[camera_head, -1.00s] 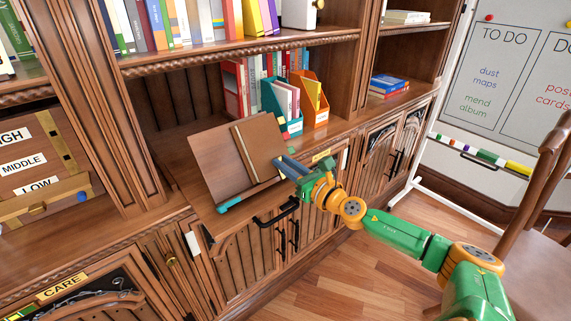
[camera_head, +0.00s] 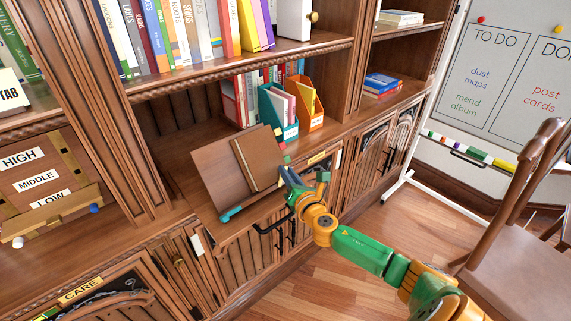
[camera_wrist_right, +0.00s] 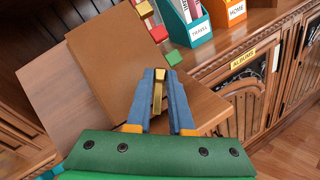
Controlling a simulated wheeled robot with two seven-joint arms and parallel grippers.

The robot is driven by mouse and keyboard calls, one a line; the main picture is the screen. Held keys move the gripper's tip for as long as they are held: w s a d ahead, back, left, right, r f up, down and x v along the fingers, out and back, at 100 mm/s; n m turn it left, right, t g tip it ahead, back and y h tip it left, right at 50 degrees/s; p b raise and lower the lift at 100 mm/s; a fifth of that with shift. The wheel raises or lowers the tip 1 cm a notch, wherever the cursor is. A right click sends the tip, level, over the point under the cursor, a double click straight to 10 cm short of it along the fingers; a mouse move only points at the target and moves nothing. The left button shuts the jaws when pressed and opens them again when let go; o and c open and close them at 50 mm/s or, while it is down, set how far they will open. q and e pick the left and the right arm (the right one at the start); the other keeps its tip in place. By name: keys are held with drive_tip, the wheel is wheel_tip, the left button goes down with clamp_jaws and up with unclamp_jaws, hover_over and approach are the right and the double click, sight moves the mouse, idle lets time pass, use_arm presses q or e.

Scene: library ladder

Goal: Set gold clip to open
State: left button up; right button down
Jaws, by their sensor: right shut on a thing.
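A brown book (camera_head: 257,160) leans on a wooden book stand (camera_head: 220,175) on the cabinet top; it also shows in the right wrist view (camera_wrist_right: 115,65). A teal clip (camera_head: 231,213) sits at the left end of the stand's front ledge. My right gripper (camera_head: 286,172) is at the right end of that ledge, beside the book. In the right wrist view its blue fingers (camera_wrist_right: 159,76) are shut on a narrow gold piece, which looks like the gold clip (camera_wrist_right: 157,95). The fingers hide part of it, and its set position cannot be told. My left gripper is out of view.
Gold, red (camera_wrist_right: 159,33) and green (camera_wrist_right: 174,58) tabs stick out at the book's right edge. Teal (camera_head: 277,108) and orange (camera_head: 310,108) file boxes stand behind the stand. A black handle (camera_head: 272,222) juts out below the ledge. A chair (camera_head: 515,250) stands at the right.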

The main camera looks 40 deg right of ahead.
drive_tip(key=m+g+h+p, duration=0.1)
drive_tip(key=m, duration=0.1)
drive_tip(key=m+g+h+p, duration=0.1)
drive_tip(key=m+p, duration=0.1)
drive_tip(key=shift+s+d+m, duration=0.15)
drive_tip(key=shift+d+m, duration=0.15)
drive_tip(key=shift+d, duration=0.05)
drive_tip(key=m+p, duration=0.1)
drive_tip(key=m+g+p, duration=0.1)
drive_tip(key=m, duration=0.1)
drive_tip(key=shift+s+d+f+g+h, duration=0.15)
drive_tip(key=shift+d+f+g+h, duration=0.05)
drive_tip(key=shift+f+g+h, duration=0.1)
drive_tip(key=m+p, duration=0.1)
drive_tip(key=m+g, duration=0.1)
drive_tip(key=p, duration=0.1)
drive_tip(key=shift+s+d+f+m+g+p, duration=0.15)
drive_tip(key=shift+s+f+m+g+p, duration=0.15)
drive_tip(key=shift+f+m+g, duration=0.1)
drive_tip(key=shift+f+m+g+p, duration=0.25)
drive_tip(key=shift+m+g+p, duration=0.25)
drive_tip(key=shift+m, duration=0.3)
drive_tip(key=shift+s+f, duration=0.1)
drive_tip(key=shift+f, duration=0.05)
drive_tip(key=c, duration=0.8)
unclamp_jaws()
